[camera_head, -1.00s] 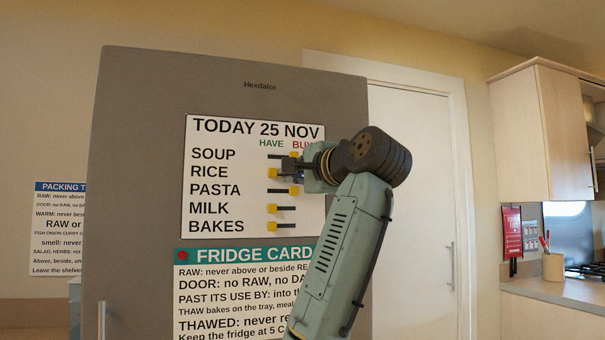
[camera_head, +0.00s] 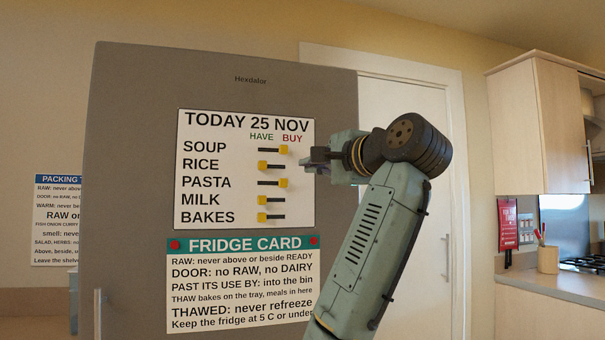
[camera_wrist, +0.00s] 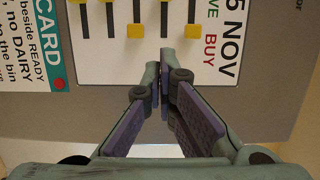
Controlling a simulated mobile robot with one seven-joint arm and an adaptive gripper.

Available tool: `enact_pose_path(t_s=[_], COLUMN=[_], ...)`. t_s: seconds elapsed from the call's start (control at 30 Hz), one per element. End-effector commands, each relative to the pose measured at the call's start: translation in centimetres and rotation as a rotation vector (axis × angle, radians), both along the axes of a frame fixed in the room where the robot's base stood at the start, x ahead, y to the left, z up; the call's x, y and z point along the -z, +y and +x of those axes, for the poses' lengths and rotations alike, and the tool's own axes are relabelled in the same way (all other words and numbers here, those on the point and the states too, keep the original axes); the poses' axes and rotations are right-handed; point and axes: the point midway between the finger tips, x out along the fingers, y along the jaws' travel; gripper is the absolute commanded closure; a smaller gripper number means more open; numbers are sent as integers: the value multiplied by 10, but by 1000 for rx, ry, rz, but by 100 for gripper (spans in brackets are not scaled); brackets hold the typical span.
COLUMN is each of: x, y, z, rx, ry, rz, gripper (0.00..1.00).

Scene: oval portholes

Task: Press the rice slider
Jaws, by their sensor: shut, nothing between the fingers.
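The white list board (camera_head: 198,218) on the fridge door has a slider for each row between HAVE and BUY. The rice slider (camera_head: 262,165) has its yellow knob at the left, HAVE end of its dark track. In the wrist view the board (camera_wrist: 225,14) is turned sideways, and the rice track (camera_wrist: 164,14) runs up out of the frame. My gripper (camera_head: 306,157) is shut and empty at the board's right edge, right of the soup and rice rows. It looks apart from the rice knob; its distance from the door is hard to tell.
The soup (camera_head: 284,149) and pasta (camera_head: 284,183) knobs sit at BUY. The milk (camera_head: 263,200) and bakes (camera_head: 262,217) knobs sit at HAVE. A fridge card (camera_head: 240,285) hangs below. A white door (camera_head: 400,100) stands to the right.

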Motion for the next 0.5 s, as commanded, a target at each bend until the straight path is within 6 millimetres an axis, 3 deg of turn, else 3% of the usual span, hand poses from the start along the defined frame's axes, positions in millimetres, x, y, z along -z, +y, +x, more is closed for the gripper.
enact_pose_path(t_s=[0.2, 0.5], x=[0, -1], y=[-17, -20], z=[-28, -34], rx=[2, 1], ry=[-3, 0], rz=[2, 1], gripper=[100, 100])
